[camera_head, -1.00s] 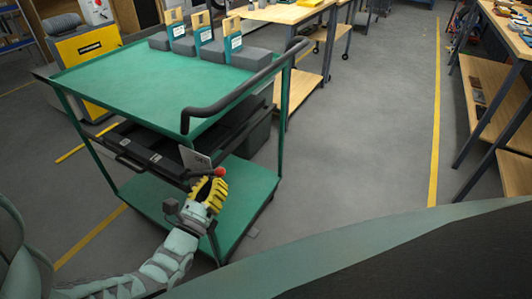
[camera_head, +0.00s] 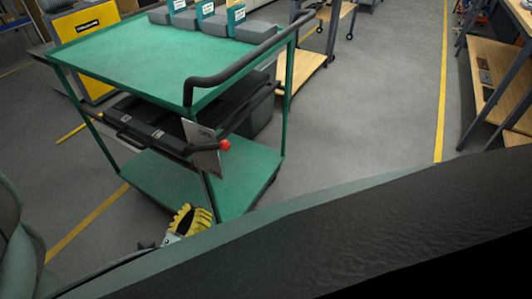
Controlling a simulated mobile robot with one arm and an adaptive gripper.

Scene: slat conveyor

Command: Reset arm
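My gripper (camera_head: 189,220) is yellow and dark-fingered and sits low in the picture, in front of the lower shelf of a green cart (camera_head: 150,75). It is apart from the cart's handle and the red knob. Its fingers are small and partly hidden, so I cannot tell whether they are open or shut. I see nothing held in it. Most of my arm is hidden behind my own dark body in the foreground.
The cart has a black handle (camera_head: 245,72), a dark drawer (camera_head: 150,130), a grey plate (camera_head: 204,148) and a red knob (camera_head: 225,145). A yellow cabinet (camera_head: 88,45) stands behind left. Wooden benches (camera_head: 495,85) stand right; grey floor (camera_head: 365,115) between is clear.

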